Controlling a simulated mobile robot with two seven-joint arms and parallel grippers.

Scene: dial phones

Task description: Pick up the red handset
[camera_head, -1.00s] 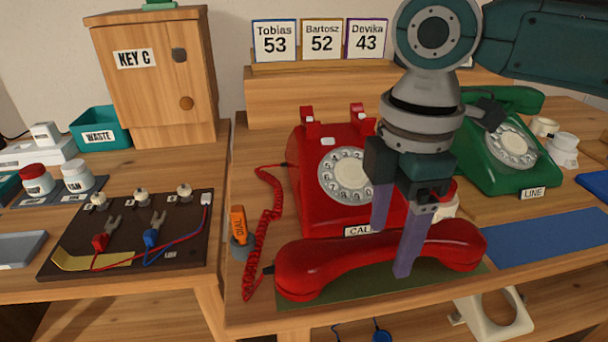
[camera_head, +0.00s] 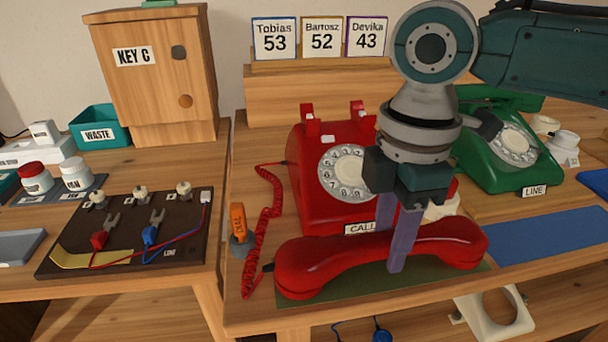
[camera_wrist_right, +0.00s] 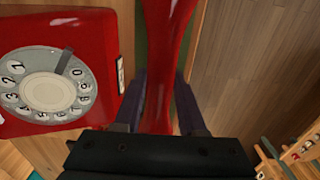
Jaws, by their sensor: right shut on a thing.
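The red handset (camera_head: 330,262) lies on a dark green mat (camera_head: 370,298) in front of the red dial phone (camera_head: 318,190). My right gripper (camera_head: 391,250) reaches down over the handset's middle, with one finger on the near side and the other behind it. In the right wrist view the red handset (camera_wrist_right: 165,70) runs between the two fingers (camera_wrist_right: 163,105), which are shut on its grip. I cannot see any gap between the handset and the mat. My left gripper is not in view.
A coiled red cord (camera_head: 265,225) runs left of the phone, beside an orange marker in a holder (camera_head: 238,225). A green phone (camera_head: 500,150) stands at the right, behind a blue mat (camera_head: 550,235). The table's front edge is close to the handset.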

